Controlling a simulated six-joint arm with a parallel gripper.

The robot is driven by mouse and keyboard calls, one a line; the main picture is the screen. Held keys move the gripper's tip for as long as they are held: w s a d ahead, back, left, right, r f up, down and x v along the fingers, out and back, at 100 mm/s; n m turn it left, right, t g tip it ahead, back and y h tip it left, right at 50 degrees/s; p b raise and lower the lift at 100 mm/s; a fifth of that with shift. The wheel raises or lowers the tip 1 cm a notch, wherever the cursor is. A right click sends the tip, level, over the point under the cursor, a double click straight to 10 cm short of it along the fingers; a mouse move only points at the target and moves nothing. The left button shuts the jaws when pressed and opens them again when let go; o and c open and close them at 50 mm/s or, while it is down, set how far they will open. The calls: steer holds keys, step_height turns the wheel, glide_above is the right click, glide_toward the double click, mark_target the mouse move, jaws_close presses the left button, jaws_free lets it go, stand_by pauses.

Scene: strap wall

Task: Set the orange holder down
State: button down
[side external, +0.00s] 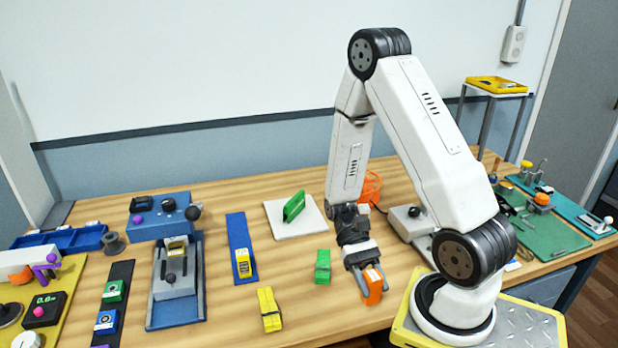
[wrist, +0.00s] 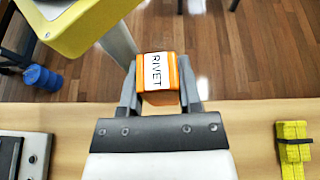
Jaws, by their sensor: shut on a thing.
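The orange holder (side external: 373,286) is a small block held between the fingers of my gripper (side external: 368,272), low over the front right part of the wooden table. In the wrist view the orange holder (wrist: 157,75) shows a white label reading RIVET. Both fingers of my gripper (wrist: 157,88) press on its sides. In the wrist view the holder appears against the floor past the table's edge. I cannot tell whether its underside touches the table.
A yellow block (side external: 270,309) with a dark strap and a green block (side external: 323,266) stand left of my gripper. A white plate (side external: 296,217) bears a tilted green piece (side external: 294,205). A blue strip (side external: 241,248) lies further left.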

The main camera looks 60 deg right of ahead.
steer(key=s+d+n+g+h, duration=0.3)
steer(key=s+d+n+h, duration=0.1)
steer(key=d+n+h, duration=0.65)
steer(key=w+d+n+t+h, duration=0.8)
steer(key=n+h, duration=0.3)
steer(key=shift+d+r, duration=0.25)
steer(key=shift+d, duration=0.05)
steer(key=shift+w+n, duration=0.1)
steer(key=shift+n, duration=0.15)
steer(key=shift+f, duration=2)
steer(key=shift+f, duration=2)
